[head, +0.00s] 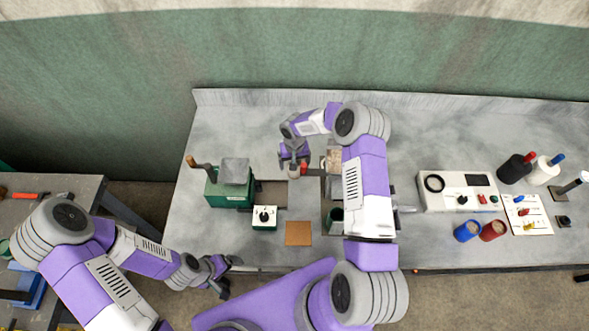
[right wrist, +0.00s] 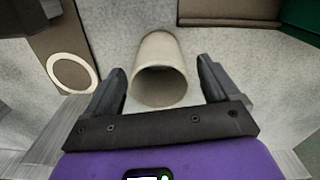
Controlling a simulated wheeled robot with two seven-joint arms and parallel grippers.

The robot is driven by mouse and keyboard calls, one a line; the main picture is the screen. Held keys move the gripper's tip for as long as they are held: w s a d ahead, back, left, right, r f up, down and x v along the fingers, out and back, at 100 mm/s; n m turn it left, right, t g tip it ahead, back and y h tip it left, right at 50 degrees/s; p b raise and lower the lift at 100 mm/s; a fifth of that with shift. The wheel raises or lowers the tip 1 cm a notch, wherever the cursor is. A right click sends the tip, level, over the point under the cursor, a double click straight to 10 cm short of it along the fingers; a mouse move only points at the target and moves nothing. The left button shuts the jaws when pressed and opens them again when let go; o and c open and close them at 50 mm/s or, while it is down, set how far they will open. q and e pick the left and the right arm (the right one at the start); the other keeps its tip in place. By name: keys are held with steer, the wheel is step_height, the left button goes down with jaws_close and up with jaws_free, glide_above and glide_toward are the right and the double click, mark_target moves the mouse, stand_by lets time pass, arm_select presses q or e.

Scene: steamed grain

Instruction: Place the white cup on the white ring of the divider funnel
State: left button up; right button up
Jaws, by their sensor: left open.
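The white cup (right wrist: 160,70) is in the right wrist view, between the two fingers of my right gripper (right wrist: 162,88). There are gaps on both sides, so the fingers are open and not closed on it. In the head view the right gripper (head: 295,163) is over the bench, and the cup (head: 293,172) is a small pale shape under it. The white ring (right wrist: 72,73) lies over a brown surface left of the cup in the right wrist view; the rest of the divider funnel is not clear. My left gripper (head: 222,275) is open and empty off the bench's front edge.
A green machine (head: 230,190) with a handle stands left of the cup, with a small dial box (head: 264,217) in front. A brown square (head: 298,233) lies near the front edge. A control panel (head: 455,192), bottles and cups stand at the right. My right arm covers part of the middle.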

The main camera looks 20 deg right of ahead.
steer(key=c, duration=1.1)
steer(key=shift+c, duration=0.3)
steer(key=shift+r, duration=0.15)
